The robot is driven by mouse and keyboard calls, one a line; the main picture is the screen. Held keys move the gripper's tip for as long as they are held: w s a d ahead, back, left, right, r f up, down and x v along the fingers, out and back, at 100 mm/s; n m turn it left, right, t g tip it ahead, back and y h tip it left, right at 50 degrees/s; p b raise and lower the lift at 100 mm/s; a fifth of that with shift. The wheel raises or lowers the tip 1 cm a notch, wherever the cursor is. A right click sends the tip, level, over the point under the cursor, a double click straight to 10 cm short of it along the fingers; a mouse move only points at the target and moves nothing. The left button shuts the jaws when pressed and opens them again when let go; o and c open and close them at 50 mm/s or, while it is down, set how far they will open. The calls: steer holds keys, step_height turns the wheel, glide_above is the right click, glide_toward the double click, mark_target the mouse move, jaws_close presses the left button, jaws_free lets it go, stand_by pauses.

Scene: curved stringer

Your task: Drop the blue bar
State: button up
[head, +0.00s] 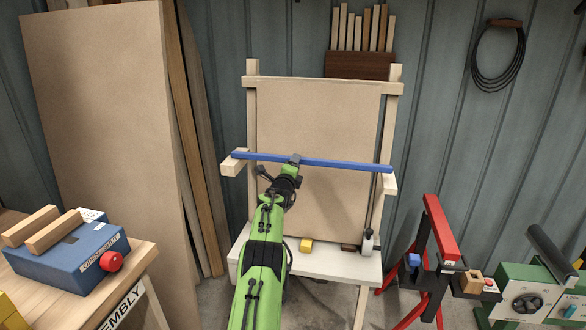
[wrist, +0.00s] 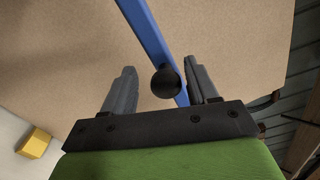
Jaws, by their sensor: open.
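The blue bar (head: 335,163) lies level across two wooden arms, the left arm (head: 233,162) and the right arm (head: 389,184), on an upright wooden frame. My gripper (head: 293,160) is at the bar, left of its middle. In the wrist view the gripper (wrist: 162,72) is open, and the bar (wrist: 146,28) passes between its fingers, nearer the right finger. A dark round knob (wrist: 165,82) hides part of the bar there. I cannot tell whether a finger touches the bar.
A tan panel (head: 320,120) stands behind the bar. The white shelf (head: 325,265) below holds a yellow block (head: 306,245) and a small bottle (head: 367,242). A red stand (head: 441,229) is at right, a blue box (head: 70,262) on a bench at left.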

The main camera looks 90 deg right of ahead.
steer(key=shift+a, duration=0.1)
steer(key=w+a+b, duration=0.1)
steer(key=w+a, duration=0.1)
steer(key=a, duration=1.3)
steer(key=shift+w+a+b, duration=0.2)
steer(key=shift+b, duration=0.15)
